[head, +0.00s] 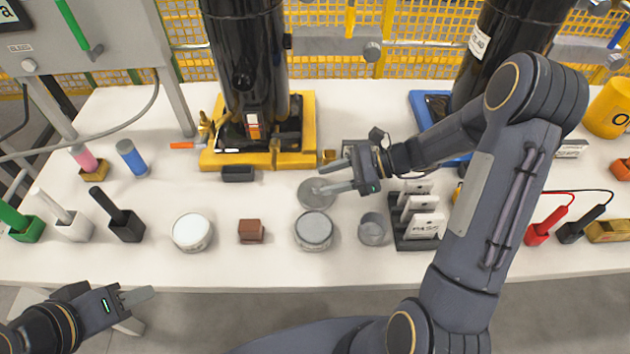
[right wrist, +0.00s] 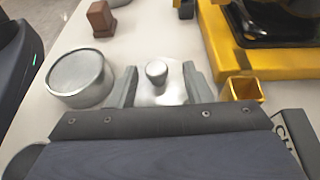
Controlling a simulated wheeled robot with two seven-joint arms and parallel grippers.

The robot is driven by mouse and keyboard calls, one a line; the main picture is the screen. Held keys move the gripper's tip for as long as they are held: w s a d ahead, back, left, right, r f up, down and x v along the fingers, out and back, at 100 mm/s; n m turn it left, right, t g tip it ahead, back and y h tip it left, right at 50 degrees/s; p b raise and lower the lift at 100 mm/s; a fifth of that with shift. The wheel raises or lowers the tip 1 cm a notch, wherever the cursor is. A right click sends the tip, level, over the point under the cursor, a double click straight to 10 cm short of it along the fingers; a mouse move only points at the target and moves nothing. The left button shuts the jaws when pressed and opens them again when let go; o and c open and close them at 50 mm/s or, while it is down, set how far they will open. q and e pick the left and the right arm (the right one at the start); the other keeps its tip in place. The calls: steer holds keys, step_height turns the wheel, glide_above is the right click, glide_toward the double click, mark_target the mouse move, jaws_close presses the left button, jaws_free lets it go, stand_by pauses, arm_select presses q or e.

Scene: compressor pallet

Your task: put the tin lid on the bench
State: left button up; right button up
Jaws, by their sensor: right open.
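The tin lid (head: 316,196) is a grey disc with a round knob. It lies flat and appears to be on the white bench (head: 275,275), behind an open-looking grey tin (head: 313,231). My right gripper (head: 328,177) is open at the lid. In the right wrist view, the lid's knob (right wrist: 156,72) stands between the two spread fingers (right wrist: 160,85), with a gap on each side. Part of the lid is hidden by the gripper. My left gripper (head: 135,296) is low at the left, in front of the bench edge; its jaw opening is unclear.
A yellow base (head: 222,158) with a black compressor stands behind the lid. A white-topped tin (head: 192,231), a brown block (head: 251,231), a clear-looking cup (head: 374,230) and a dark card rack (head: 400,238) line the front. A small brass square cup (right wrist: 242,90) is near the right finger.

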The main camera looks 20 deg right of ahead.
steer(key=shift+s+d+r, duration=0.15)
steer(key=shift+d+r, duration=0.1)
steer(key=shift+d, duration=0.3)
steer(key=shift+r, duration=0.15)
steer(key=s+r+n+t+h, duration=0.1)
steer(key=s+r+n+h, duration=0.3)
steer(key=s+n, duration=0.5)
steer(key=s+r+n+t+h, duration=0.1)
steer(key=s+r+n+h, duration=0.4)
steer(key=s+n, duration=0.5)
steer(key=shift+s+d+r+t, duration=0.3)
steer(key=shift+s+d+r, duration=0.1)
steer(key=shift+s+r, duration=0.5)
step_height(320, 180, up, 10)
steer(key=p, duration=1)
